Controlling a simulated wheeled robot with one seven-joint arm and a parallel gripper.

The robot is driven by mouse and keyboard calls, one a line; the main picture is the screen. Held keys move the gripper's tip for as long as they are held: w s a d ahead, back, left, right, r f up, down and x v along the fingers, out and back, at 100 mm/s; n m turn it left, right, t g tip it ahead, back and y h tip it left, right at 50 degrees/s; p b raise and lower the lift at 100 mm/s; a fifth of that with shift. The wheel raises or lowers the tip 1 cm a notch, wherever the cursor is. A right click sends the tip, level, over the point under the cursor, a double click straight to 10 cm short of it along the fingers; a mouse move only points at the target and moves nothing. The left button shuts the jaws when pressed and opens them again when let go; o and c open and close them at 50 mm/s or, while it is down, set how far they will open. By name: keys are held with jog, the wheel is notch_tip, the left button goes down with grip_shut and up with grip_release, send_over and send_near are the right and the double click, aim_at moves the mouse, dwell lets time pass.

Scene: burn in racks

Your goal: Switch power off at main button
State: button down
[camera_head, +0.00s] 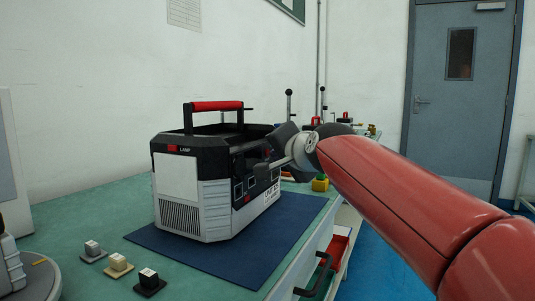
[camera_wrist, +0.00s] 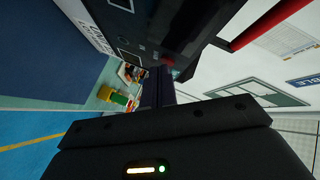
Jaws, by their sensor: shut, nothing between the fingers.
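A grey and black boxy device (camera_head: 190,190) with a red carrying handle (camera_head: 217,106) and a "LAMP" label stands upright on a dark blue mat (camera_head: 270,245). Its right side carries a dark control panel (camera_head: 241,187) with small square parts and a little red part. My gripper (camera_head: 263,168) is at this panel side, shut and empty, its fingers pointing at the panel. In the wrist view the shut fingers (camera_wrist: 160,76) reach toward the dark panel, close to a small red part (camera_wrist: 168,60). I cannot tell whether they touch it.
Several small blocks with bases (camera_head: 118,263) lie on the green table (camera_head: 75,205) at front left. A red drawer or bin (camera_head: 337,250) is below the right table edge. Levers (camera_head: 289,105) and a yellow-green object (camera_head: 320,183) stand behind my arm. A grey door (camera_head: 455,100) is at back right.

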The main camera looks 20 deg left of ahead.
jog(key=shift+d+b, duration=0.3)
jog(key=shift+d, duration=0.25)
jog(key=d+b, duration=0.3)
jog(key=d, duration=0.3)
jog(key=shift+s+b, duration=0.15)
jog(key=shift+b, duration=0.25)
jog(key=d+b, duration=0.3)
jog(key=d, duration=0.5)
jog(key=shift+s, duration=0.15)
dwell(0.4)
